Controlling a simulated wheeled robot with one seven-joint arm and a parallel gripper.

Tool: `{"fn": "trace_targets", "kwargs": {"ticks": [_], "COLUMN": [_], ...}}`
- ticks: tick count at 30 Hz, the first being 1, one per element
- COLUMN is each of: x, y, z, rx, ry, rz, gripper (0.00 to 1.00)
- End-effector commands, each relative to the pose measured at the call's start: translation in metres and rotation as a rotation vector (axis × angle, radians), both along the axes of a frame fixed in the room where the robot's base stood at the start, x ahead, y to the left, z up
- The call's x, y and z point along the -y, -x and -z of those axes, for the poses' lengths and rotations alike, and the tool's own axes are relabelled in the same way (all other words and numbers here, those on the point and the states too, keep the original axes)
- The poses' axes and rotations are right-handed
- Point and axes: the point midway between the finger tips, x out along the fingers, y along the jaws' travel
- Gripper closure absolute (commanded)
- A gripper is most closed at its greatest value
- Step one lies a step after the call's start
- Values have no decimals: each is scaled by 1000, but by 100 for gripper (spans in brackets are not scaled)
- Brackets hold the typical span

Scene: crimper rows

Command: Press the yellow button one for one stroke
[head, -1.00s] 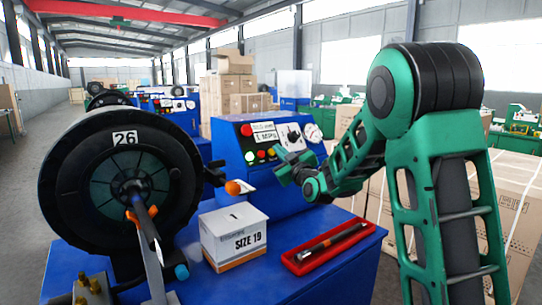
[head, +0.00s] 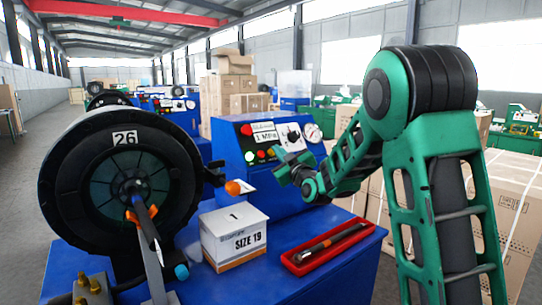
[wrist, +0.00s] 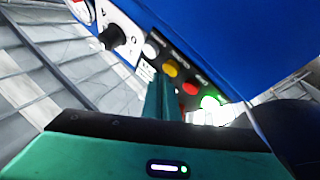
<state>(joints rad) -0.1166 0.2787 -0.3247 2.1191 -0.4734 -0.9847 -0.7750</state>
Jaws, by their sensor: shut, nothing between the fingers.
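The yellow button (wrist: 170,69) is in the wrist view, in a row on the blue machine's panel, between a white button (wrist: 150,50) and a red button (wrist: 190,88). A green button (wrist: 210,102) is at the end of the row. My gripper (wrist: 161,82) is shut and empty. Its fingertips are close beside the yellow button, toward the panel; I cannot tell whether they touch it. In the head view my gripper (head: 281,154) is at the right end of the small button row, where the yellow button is too small to judge.
The blue machine (head: 232,170) also carries a black knob (wrist: 112,36) and a gauge (head: 313,131). Wrapped cartons (head: 515,205) stand right.

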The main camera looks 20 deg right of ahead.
Motion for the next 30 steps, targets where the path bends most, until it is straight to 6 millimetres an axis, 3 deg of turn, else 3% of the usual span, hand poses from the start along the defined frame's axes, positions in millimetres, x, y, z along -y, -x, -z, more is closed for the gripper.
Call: {"fn": "trace_targets", "kwargs": {"ticks": [30], "x": [-2], "y": [-6], "z": [4], "rx": [1], "ry": [1], "rz": [1], "gripper": [100]}}
